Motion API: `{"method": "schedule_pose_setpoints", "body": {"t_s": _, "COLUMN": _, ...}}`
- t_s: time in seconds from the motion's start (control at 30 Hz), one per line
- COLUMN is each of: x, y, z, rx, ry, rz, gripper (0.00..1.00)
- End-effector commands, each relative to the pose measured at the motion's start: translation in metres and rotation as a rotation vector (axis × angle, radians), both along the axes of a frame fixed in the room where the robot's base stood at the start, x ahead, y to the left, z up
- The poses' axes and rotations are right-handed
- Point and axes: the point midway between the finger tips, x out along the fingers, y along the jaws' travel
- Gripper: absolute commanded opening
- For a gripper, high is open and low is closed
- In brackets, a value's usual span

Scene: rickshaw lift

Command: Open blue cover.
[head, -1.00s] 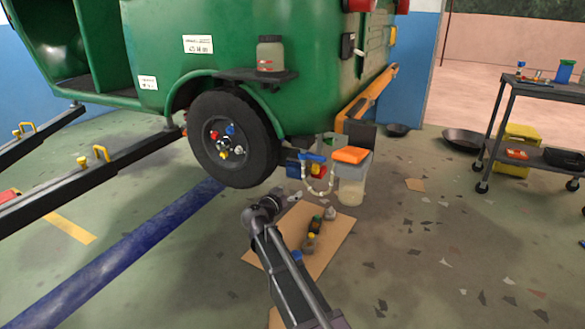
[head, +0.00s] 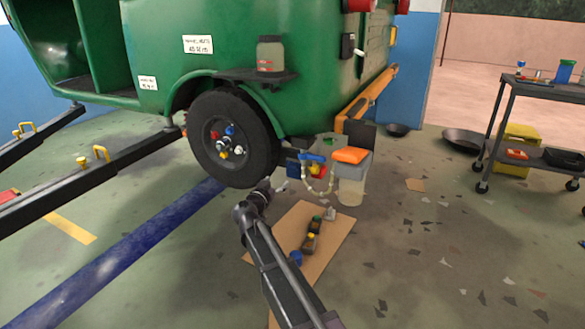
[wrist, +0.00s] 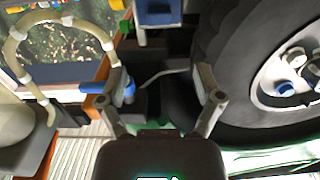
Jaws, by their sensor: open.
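Blue parts show low at the back of the green vehicle (head: 320,95): a blue piece (head: 313,157) and a dark blue box (head: 292,169) beside it. I cannot tell for sure which is the blue cover. In the wrist view a small blue part (wrist: 130,90) is just inside my left-hand finger, and a blue bar (wrist: 92,88) lies just outside it. A bluish box edge (wrist: 157,12) shows at the top. My gripper (wrist: 162,88) is open and empty, its fingers apart. In the head view my gripper (head: 280,186) is just right of the wheel, below the blue box.
The wheel (head: 233,138) is close beside my gripper. A pale curved hose (head: 320,192) hangs near a clear container with an orange lid (head: 351,155). Cardboard (head: 325,250) with small bottles lies below. A dark cart (head: 500,120) is at the right; the floor between is mostly free.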

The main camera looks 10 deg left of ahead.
Motion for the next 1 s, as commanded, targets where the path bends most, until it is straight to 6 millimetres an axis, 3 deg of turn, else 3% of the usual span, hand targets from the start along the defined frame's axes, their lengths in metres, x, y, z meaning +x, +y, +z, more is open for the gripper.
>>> {"method": "schedule_pose_setpoints", "body": {"t_s": 0.6, "x": 0.088, "y": -0.032, "z": 0.000, "rx": 0.000, "ry": 0.000, "rz": -0.003, "gripper": 0.84}}
{"method": "schedule_pose_setpoints", "body": {"t_s": 1.0, "x": 0.113, "y": -0.042, "z": 0.000, "rx": 0.000, "ry": 0.000, "rz": -0.002, "gripper": 0.84}}
